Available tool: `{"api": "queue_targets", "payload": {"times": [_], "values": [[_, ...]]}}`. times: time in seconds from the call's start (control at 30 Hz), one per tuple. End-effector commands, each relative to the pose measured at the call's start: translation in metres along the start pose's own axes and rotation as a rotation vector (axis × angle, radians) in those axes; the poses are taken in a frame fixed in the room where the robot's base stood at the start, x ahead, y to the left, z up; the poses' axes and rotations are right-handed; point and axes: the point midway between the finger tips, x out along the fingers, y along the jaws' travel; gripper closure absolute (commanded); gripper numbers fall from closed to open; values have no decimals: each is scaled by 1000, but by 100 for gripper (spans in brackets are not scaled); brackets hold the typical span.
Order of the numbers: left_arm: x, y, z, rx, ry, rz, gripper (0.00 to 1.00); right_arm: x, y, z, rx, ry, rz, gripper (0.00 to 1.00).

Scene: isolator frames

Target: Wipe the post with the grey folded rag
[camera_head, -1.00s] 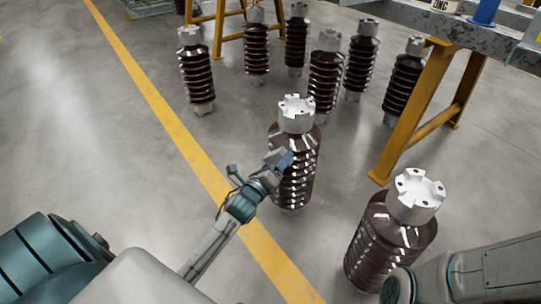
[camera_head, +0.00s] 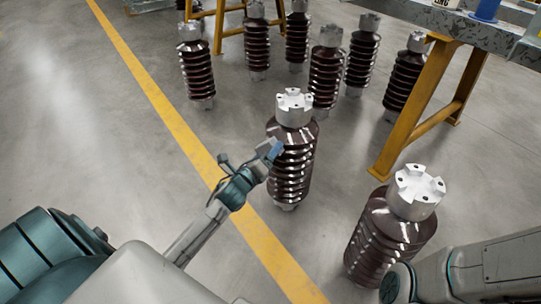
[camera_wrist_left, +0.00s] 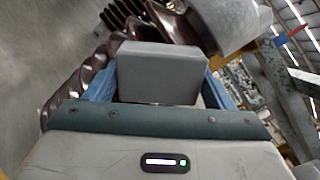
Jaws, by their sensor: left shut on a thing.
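The nearest post to my left gripper is a dark brown ribbed one with a pale metal cap (camera_head: 294,108), standing upright on the floor. My left gripper (camera_head: 269,150) is at the left side of its upper ribs. In the left wrist view, the gripper's blue fingers are shut on the grey folded rag (camera_wrist_left: 162,72), which looks like a grey block. The brown ribs (camera_wrist_left: 88,75) and pale cap (camera_wrist_left: 232,22) show just beyond the rag; I cannot tell whether it touches them. My right gripper is out of view.
Another ribbed post (camera_head: 385,240) stands at lower right beside my right arm. Several similar posts (camera_head: 325,75) stand behind. A metal table (camera_head: 450,28) on yellow legs (camera_head: 415,110) is at upper right. The floor left of the yellow line (camera_head: 155,95) is clear.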

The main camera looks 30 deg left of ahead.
Motion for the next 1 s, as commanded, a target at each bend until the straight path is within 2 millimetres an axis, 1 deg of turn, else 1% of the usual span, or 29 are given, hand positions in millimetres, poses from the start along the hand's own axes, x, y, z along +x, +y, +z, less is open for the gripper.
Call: {"api": "queue_targets", "payload": {"times": [0.17,0.27,0.8,1.0], "values": [[1,0,0,1,-1,2,48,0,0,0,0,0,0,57],[-2,2,0,2,0,2,48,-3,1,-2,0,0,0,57],[-55,2,-1,3,1,1,48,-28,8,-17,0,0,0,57],[-60,0,0,1,0,1,48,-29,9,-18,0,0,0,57]]}}
